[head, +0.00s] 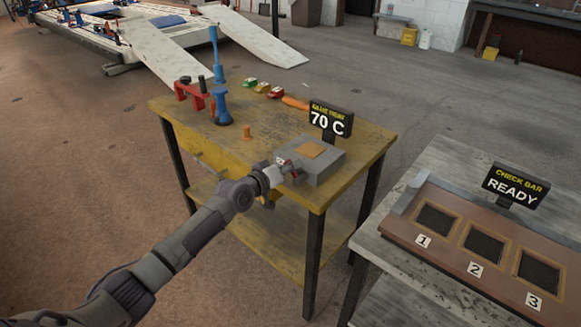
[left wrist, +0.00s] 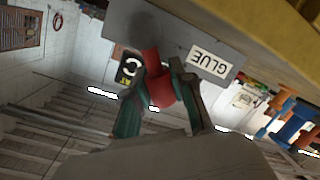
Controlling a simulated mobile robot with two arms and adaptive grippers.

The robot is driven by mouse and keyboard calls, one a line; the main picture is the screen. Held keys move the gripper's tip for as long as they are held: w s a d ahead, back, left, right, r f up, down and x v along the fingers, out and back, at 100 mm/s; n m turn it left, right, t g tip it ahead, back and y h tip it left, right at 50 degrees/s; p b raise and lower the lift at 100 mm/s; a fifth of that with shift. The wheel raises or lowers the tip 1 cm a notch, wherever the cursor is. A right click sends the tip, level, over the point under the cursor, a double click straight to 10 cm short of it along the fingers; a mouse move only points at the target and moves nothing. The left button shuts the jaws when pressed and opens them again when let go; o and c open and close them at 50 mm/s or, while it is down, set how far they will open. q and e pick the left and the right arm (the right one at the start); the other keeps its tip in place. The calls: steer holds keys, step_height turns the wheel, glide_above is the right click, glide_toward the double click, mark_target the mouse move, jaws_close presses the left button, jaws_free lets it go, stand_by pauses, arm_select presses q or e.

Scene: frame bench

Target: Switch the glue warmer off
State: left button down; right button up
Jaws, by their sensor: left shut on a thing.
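The glue warmer (head: 325,168) is a grey box with an orange-brown top, on the near right corner of the yellow bench. A black sign (head: 330,119) behind it reads 70 C. My left gripper (head: 289,170) is at the warmer's left front side. In the left wrist view, the warmer's grey face (left wrist: 180,38) carries a GLUE label (left wrist: 209,62) and a red knob or lever (left wrist: 159,88). The left gripper (left wrist: 163,78) is shut on this red part, one finger on each side. The fingers partly hide it. My right gripper is not in view.
The yellow bench (head: 240,155) also holds a blue stand (head: 221,107), a red clamp-like tool (head: 188,92) and several small coloured items at the back. A second bench at right bears a check bar (head: 450,245) with numbered pads and a READY sign (head: 515,187).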

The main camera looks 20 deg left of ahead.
arm_select(q)
steer(key=c, duration=1)
jaws_free()
steer(key=shift+f, duration=0.1)
steer(key=shift+o, duration=0.2)
steer(key=v, duration=1.2)
